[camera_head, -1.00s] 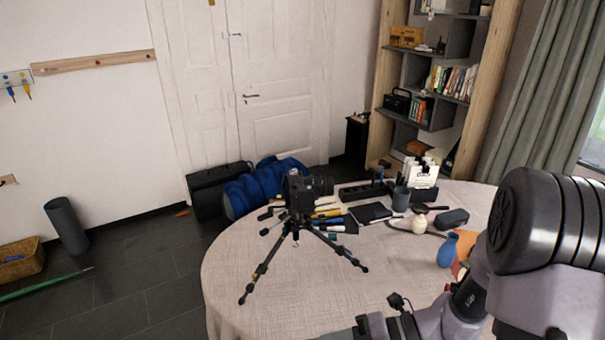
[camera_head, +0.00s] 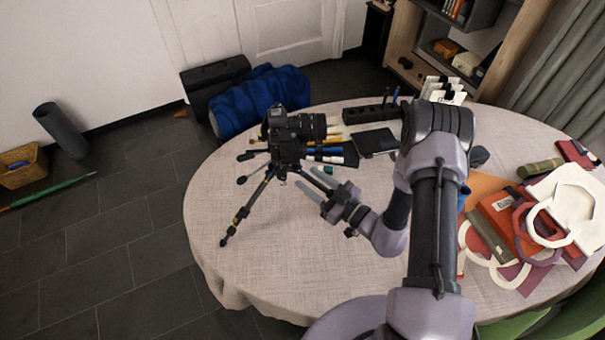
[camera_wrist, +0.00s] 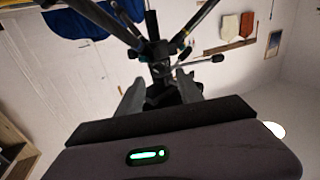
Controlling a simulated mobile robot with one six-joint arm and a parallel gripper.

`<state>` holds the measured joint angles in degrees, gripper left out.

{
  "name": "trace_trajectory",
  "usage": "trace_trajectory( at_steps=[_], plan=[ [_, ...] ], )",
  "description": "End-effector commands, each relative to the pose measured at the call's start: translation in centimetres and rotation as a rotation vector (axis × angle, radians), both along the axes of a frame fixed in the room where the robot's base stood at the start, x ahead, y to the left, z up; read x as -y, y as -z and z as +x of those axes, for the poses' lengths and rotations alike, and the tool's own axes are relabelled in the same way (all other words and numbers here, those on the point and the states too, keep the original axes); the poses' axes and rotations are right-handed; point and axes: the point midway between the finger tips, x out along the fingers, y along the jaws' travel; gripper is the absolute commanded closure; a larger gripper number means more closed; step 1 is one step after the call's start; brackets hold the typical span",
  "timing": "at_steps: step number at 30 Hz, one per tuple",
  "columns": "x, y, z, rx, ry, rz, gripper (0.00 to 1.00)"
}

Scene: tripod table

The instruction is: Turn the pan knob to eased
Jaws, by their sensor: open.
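A black camera (camera_head: 294,126) sits on a small tripod (camera_head: 266,184) that stands upright on the round table. Short dark handles or knobs (camera_head: 247,155) stick out on the left of the tripod head. The pan knob is too small to tell apart. My gripper (camera_head: 309,184) is open and empty, just right of the tripod below the camera, pointing at it. In the wrist view, the dark tripod head (camera_wrist: 160,68) lies ahead between the two grey fingers of my gripper (camera_wrist: 160,80). Whether they touch it cannot be told.
The table (camera_head: 250,245) has a pale cloth with free room at its front left. Pens, a black tablet (camera_head: 375,143) and a power strip (camera_head: 370,112) lie behind. Bags (camera_head: 540,215) lie at the right. A blue roll (camera_head: 262,100) is on the floor behind.

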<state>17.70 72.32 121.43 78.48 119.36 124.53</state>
Motion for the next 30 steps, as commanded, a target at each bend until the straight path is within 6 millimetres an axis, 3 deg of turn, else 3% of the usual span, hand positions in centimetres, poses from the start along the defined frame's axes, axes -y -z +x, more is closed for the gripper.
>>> trace_trajectory(
  at_steps=[6, 16, 23, 30],
  plan=[
    [-2.1, 0.0, 2.2, 0.001, -0.001, -0.002, 0.57],
    [-2.4, -0.1, 2.6, 0.001, 0.000, -0.001, 0.57],
    [-2.4, 0.0, 2.5, 0.001, -0.001, -0.001, 1.00],
    [-2.4, 0.0, 2.5, 0.005, -0.001, -0.006, 1.00]
  ],
)
